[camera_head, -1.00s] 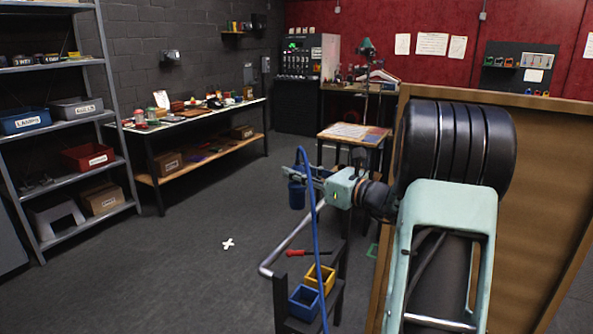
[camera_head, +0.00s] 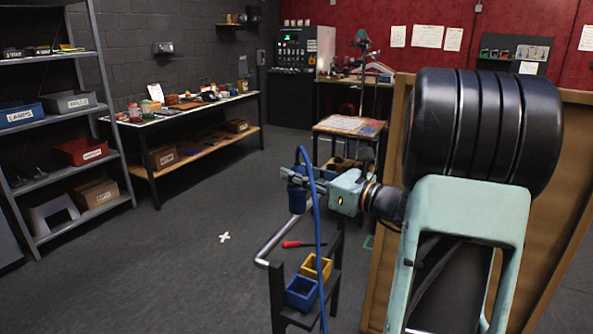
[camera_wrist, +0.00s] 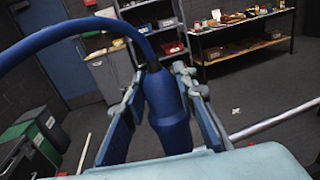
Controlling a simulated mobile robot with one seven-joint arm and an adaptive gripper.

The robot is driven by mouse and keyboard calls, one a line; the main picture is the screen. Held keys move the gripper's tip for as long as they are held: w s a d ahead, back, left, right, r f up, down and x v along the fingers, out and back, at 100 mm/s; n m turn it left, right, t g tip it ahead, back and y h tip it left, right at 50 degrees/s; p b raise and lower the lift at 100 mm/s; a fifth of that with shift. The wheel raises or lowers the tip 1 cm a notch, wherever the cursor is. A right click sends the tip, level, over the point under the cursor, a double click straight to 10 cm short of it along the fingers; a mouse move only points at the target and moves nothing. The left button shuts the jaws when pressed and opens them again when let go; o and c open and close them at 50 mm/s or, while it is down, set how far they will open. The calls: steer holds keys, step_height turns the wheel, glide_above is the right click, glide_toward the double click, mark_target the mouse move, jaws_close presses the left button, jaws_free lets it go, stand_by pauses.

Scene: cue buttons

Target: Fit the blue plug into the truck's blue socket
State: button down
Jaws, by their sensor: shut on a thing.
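My gripper (camera_head: 292,180) is shut on the blue plug (camera_head: 297,199) and holds it in the air above the floor. In the wrist view the plug (camera_wrist: 168,112) sits between the two fingers, with the blue cable (camera_wrist: 75,35) arching from its end to the left. In the head view the cable (camera_head: 316,235) hangs down past a dark stand. That stand (camera_head: 333,290) carries a blue open-topped box (camera_head: 301,294) and a yellow one (camera_head: 315,267), below and apart from the plug. I cannot tell whether the blue box is the truck's socket.
A grey bent pipe (camera_head: 285,241) rises beside the stand, and a red-handled tool (camera_head: 300,244) lies near the yellow box. A brown panel (camera_head: 385,220) stands right, behind my arm. The floor (camera_head: 160,275) to the left is open, with a white cross (camera_head: 224,238).

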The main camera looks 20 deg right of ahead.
steer(key=shift+s+a, duration=0.65)
steer(key=shift+s, duration=2)
step_height(320, 180, down, 24)
steer(key=b, duration=1.9)
steer(key=shift+f+b, duration=0.4)
steer(key=shift+f, duration=0.1)
steer(key=c, duration=1.5)
jaws_free()
steer(key=v, duration=1.2)
